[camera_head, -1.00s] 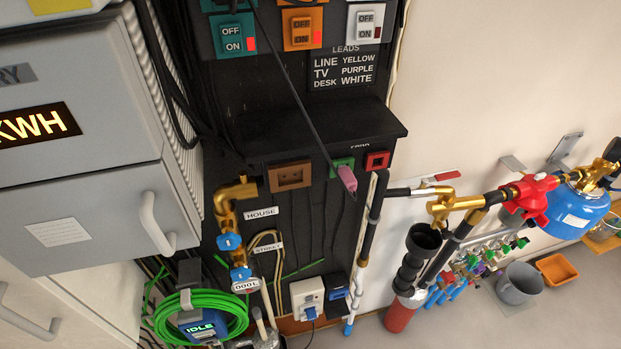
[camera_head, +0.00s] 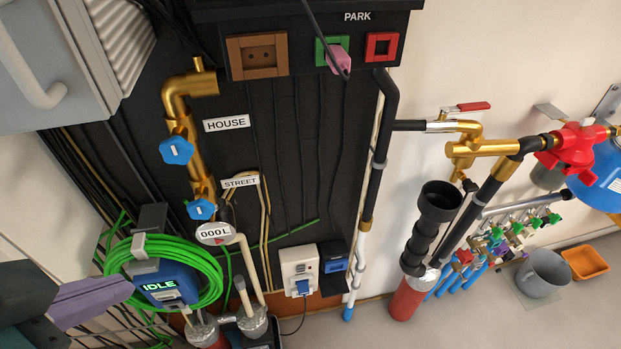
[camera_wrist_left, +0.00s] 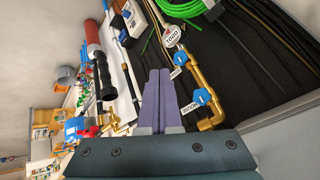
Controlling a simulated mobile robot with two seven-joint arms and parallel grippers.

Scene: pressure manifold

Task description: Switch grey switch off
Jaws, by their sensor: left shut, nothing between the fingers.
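No grey switch with OFF and ON marks shows in either view now; the row of such switches is out of the head view. My left gripper (camera_head: 128,287) is at the lower left of the head view, beside the green hose coil (camera_head: 208,252) and the blue box reading IDLE (camera_head: 160,287). Its purple fingers (camera_wrist_left: 160,73) are shut together and empty in the left wrist view, pointing towards the black board (camera_head: 285,160) with its pipes. My right gripper is in neither view.
A grey cabinet (camera_head: 70,45) juts out at the upper left. Brass pipes with blue valve knobs (camera_head: 177,150) stand out from the board. A pale socket box (camera_head: 300,265) sits low on it. Red and brass fittings (camera_head: 570,148) crowd the right.

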